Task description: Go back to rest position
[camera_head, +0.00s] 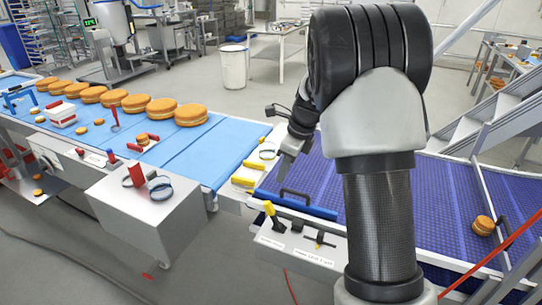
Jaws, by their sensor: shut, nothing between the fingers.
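My arm rises large in the right half of the head view and bends away from me. Part of the wrist is hidden behind my own upper link.
A row of filled round buns (135,103) lies on the blue belt. One bun (483,225) sits on the purple belt at right. A metal box (150,215) stands at the belt's near side. Metal stairs (490,125) rise at right.

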